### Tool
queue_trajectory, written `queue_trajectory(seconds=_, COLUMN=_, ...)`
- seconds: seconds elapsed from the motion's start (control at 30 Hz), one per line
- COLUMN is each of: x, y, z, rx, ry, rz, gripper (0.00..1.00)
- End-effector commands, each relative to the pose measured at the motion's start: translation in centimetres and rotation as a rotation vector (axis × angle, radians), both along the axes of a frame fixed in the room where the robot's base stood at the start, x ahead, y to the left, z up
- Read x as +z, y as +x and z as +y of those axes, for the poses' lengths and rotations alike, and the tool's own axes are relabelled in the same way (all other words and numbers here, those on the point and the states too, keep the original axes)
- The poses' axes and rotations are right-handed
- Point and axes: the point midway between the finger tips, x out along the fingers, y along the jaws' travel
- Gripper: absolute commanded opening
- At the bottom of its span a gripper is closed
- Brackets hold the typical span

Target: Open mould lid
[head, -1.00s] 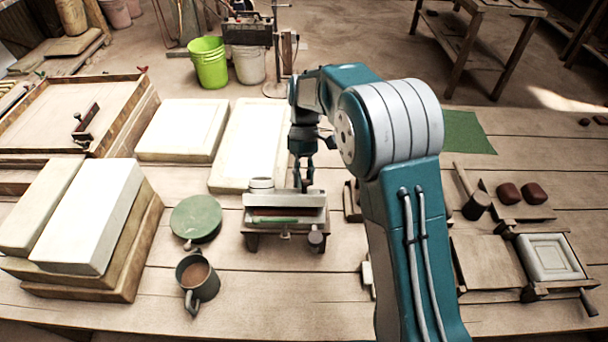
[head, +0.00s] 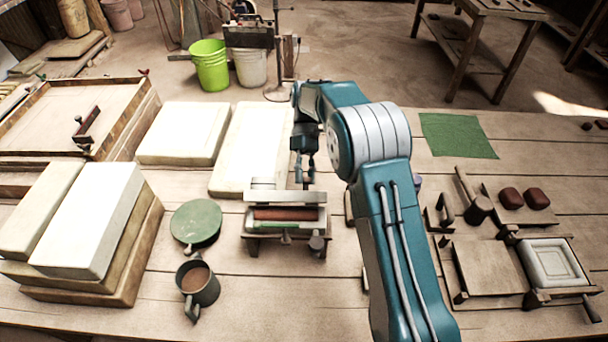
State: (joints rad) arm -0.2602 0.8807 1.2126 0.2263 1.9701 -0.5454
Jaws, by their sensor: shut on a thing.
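The mould (head: 285,240) stands on the table in the middle of the head view, a small low box on short feet. Its pale lid (head: 280,197) is tilted up at the far side, and a reddish-brown bar (head: 285,214) and a green strip (head: 275,228) show under it. My gripper (head: 305,178) points down at the lid's far edge, right of its middle. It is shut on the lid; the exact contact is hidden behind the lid.
A green round disc (head: 196,222) and a mug (head: 197,284) stand to the left. Pale slabs (head: 250,150) lie behind. At right are an open wooden frame with a white square tile (head: 552,262), red lumps (head: 510,198) and a green cloth (head: 457,135).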

Motion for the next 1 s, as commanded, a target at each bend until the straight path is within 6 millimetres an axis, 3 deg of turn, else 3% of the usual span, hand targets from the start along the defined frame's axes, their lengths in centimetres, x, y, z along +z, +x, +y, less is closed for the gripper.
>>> queue_trajectory(seconds=0.07, x=0.3, y=0.1, z=-0.1, rx=-0.001, ry=0.001, rz=-0.006, gripper=0.0)
queue_trajectory(seconds=0.1, x=0.4, y=0.1, z=-0.1, rx=-0.001, ry=0.001, rz=-0.006, gripper=0.43)
queue_trajectory(seconds=0.17, x=0.4, y=0.1, z=-0.1, rx=-0.002, ry=0.001, rz=-0.006, gripper=0.7)
queue_trajectory(seconds=0.2, x=0.3, y=0.1, z=-0.1, rx=-0.001, ry=0.001, rz=-0.006, gripper=0.73)
queue_trajectory(seconds=0.63, x=0.2, y=-0.1, z=0.1, rx=0.0, ry=-0.001, rz=-0.015, gripper=0.73)
queue_trajectory(seconds=1.0, x=0.5, y=-1.8, z=0.1, rx=0.001, ry=-0.001, rz=-0.218, gripper=0.73)
